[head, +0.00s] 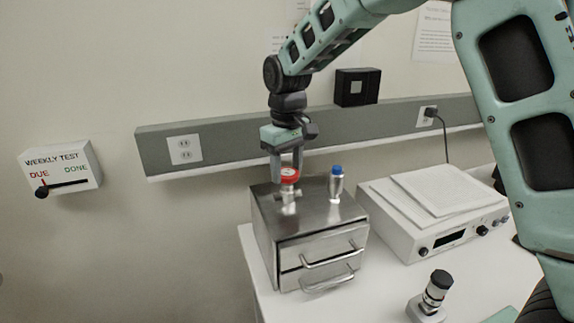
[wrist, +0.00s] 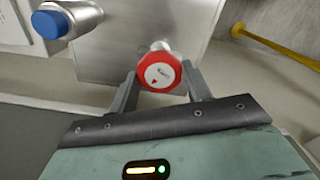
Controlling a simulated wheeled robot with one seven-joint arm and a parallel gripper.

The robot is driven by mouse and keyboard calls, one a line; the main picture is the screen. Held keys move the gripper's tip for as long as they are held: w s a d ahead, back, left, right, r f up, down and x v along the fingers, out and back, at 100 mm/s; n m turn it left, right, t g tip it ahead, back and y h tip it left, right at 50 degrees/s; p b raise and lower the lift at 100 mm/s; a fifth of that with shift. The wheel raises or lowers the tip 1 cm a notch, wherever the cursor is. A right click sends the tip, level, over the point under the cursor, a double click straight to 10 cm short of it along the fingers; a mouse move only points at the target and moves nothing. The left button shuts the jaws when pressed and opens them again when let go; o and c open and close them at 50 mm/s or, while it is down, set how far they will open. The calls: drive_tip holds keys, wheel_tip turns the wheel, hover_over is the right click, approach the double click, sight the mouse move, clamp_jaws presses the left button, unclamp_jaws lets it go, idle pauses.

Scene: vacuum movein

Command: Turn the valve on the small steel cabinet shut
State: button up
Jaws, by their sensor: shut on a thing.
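The small steel cabinet (head: 272,228) stands on the white table and has two drawers with bar handles. On its top is a valve with a red knob (head: 289,176) on a metal stem. In the wrist view the red knob (wrist: 159,71) has a white centre with a small red pointer mark and some print too small to read. My gripper (head: 286,172) points down from above, its fingers on either side of the red knob. In the wrist view my gripper (wrist: 163,88) is shut on the knob. The fingers hide part of the knob in the head view.
A blue-capped metal fitting (head: 336,183) stands on the cabinet close to the right of the knob. A white instrument (head: 395,225) with papers is further right. A small microscope-like device (head: 432,296) stands in front. A wall rail (head: 225,140) runs behind.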

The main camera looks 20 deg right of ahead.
drive_tip(key=m, duration=0.4)
drive_tip(key=shift+w+r+m+p, duration=0.1)
drive_tip(key=shift+r+m+p, duration=0.05)
drive_tip(key=shift+m+p, duration=0.2)
drive_tip(key=m, duration=0.3)
drive_tip(key=shift+m+p, duration=0.3)
drive_tip(key=shift+m, duration=0.05)
drive_tip(key=m+p, duration=0.1)
drive_tip(key=m, duration=0.2)
drive_tip(key=shift+m, duration=0.3)
drive_tip(key=m+p, duration=0.1)
drive_tip(key=m, duration=0.2)
drive_tip(key=shift+m, duration=0.3)
drive_tip(key=m+p, duration=0.1)
drive_tip(key=m, duration=0.2)
drive_tip(key=shift+m+p, duration=0.3)
drive_tip(key=shift+p, duration=0.05)
drive_tip(key=m+p, duration=0.2)
drive_tip(key=m, duration=0.1)
drive_tip(key=shift+d+r+m, duration=0.1)
drive_tip(key=shift+m, duration=0.2)
drive_tip(key=m+p, duration=0.2)
drive_tip(key=m, duration=0.1)
drive_tip(key=shift+m+p, duration=0.85)
drive_tip(key=shift+m, duration=0.75)
